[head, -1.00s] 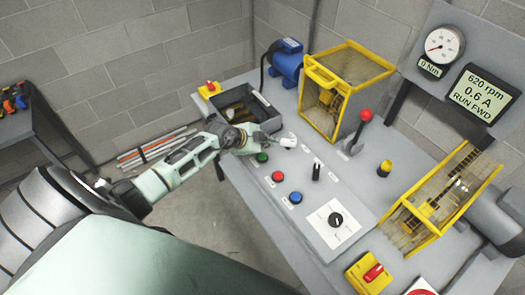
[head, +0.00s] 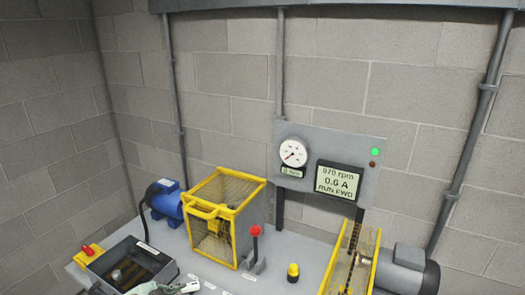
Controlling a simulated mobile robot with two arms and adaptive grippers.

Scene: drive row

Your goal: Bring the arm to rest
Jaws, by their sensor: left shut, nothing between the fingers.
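My left gripper (head: 188,287) shows at the bottom edge of the head view, pale green-grey, shut and empty. It is by the near right corner of an open grey tray (head: 160,260); most of the arm behind it is out of the picture. The right gripper is not in view. The display (head: 338,181) reads 970 rpm, 0.6 A, RUN FWD. A green lamp (head: 375,152) is lit above a dim red one (head: 374,164).
A yellow mesh guard (head: 238,193), a red-knobbed lever (head: 256,245), a yellow button (head: 293,272) and a second guard (head: 334,268) stand on the bench. A blue motor (head: 167,203) and a grey motor (head: 407,268) flank them. A gauge (head: 294,152) hangs behind.

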